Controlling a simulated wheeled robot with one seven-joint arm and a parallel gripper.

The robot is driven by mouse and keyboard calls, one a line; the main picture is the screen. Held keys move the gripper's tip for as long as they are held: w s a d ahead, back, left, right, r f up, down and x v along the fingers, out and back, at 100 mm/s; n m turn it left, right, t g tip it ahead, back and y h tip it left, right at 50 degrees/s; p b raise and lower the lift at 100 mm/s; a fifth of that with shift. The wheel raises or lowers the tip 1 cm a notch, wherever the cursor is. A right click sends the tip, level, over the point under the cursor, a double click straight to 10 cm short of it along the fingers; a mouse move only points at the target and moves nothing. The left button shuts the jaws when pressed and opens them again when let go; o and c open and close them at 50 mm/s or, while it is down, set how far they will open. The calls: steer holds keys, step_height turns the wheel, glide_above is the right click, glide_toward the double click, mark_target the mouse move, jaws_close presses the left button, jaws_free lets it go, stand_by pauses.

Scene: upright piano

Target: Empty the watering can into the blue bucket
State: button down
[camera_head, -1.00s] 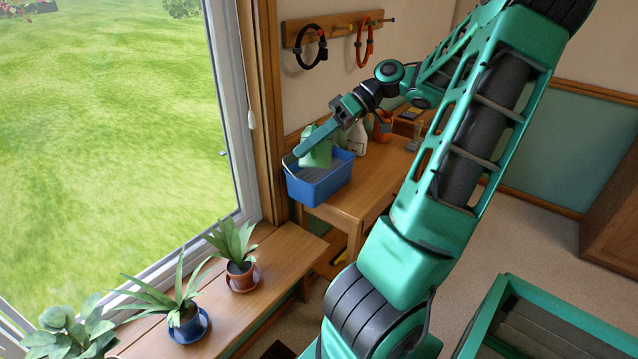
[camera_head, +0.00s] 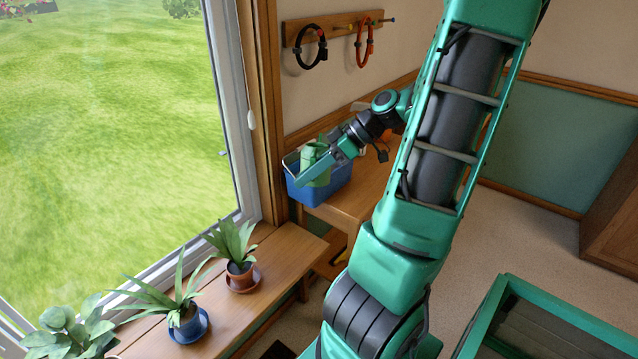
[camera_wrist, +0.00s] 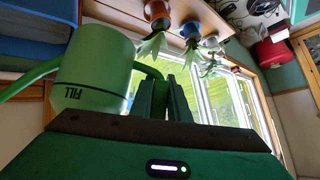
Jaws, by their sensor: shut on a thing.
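The green watering can (camera_head: 316,152) is held over the blue bucket (camera_head: 325,194), partly within its outline in the head view. My gripper (camera_head: 318,168) is shut on the can, and its long green finger crosses in front of it. In the wrist view the can (camera_wrist: 95,80) fills the left side, with a FILL mark on its wall. Its handle passes between my gripper's fingers (camera_wrist: 168,98). The can looks tipped, but its spout and any water are hard to make out. The bucket stands on the wooden table by the window; its inside is mostly hidden.
The wooden table (camera_head: 352,205) carries the bucket, and my arm hides much of its right side. A peg rail (camera_head: 332,29) with hanging loops is on the wall above. Potted plants (camera_head: 240,262) line the sill bench. The window frame (camera_head: 262,120) is close left of the bucket.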

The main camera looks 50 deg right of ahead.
step_height(320, 180, down, 6)
steer(key=n+t+h, duration=0.1)
steer(key=h, duration=0.1)
steer(key=shift+w+d, duration=0.3)
steer(key=shift+d, duration=0.1)
steer(key=s+a+r, duration=0.3)
steer(key=a+r, duration=0.1)
steer(key=r, duration=0.1)
stand_by(0.6)
steer(key=shift+f, duration=0.1)
